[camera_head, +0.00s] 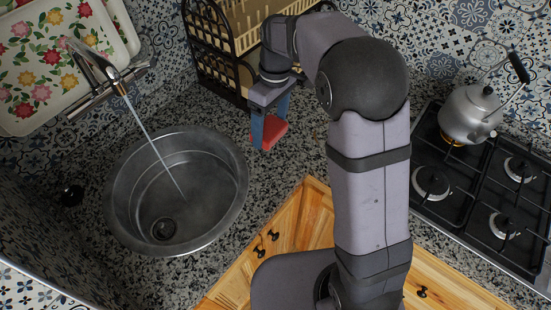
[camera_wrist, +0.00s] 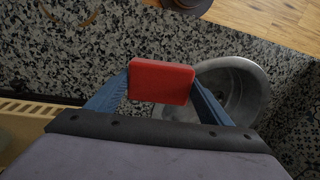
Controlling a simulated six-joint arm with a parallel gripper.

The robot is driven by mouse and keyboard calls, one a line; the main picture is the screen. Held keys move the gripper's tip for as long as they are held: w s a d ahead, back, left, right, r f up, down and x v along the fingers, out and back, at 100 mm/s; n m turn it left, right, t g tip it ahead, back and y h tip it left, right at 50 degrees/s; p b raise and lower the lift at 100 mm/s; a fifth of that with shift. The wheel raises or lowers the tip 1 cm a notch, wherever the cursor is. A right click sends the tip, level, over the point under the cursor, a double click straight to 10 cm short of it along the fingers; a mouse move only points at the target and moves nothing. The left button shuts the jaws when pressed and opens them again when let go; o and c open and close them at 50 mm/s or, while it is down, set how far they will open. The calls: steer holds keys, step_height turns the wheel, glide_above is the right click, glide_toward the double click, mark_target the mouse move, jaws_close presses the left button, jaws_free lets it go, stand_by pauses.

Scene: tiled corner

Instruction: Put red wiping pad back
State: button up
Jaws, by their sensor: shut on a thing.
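The red wiping pad (camera_head: 271,132) is a small flat red block held at the fingertips of my gripper (camera_head: 262,128). In the head view it hangs above the speckled counter, right of the sink and in front of the dish rack. In the wrist view the red pad (camera_wrist: 161,82) sits between the two blue fingers of my gripper (camera_wrist: 160,88), which are shut on it. The counter shows below the pad with a gap that I cannot measure.
A round metal sink (camera_head: 115,205) with running water from a tap (camera_head: 112,74) is at left. A dark dish rack (camera_head: 217,50) stands at the back. A kettle (camera_head: 470,113) sits on the gas stove (camera_head: 440,215) at right. Flowered trays (camera_head: 50,60) lean at upper left.

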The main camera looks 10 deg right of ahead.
mark_target(276, 159)
steer(key=shift+s+d, duration=0.25)
steer(key=shift+d, duration=0.45)
steer(key=shift+s+m+t+h, duration=0.2)
steer(key=shift+m+t+h, duration=0.1)
steer(key=shift+t+h, duration=0.1)
steer(key=shift+w, duration=0.1)
steer(key=shift+f, duration=0.1)
steer(key=shift+f+p, duration=1.35)
steer(key=shift+f, duration=3.55)
steer(key=shift+f, duration=0.1)
steer(key=o, duration=0.9)
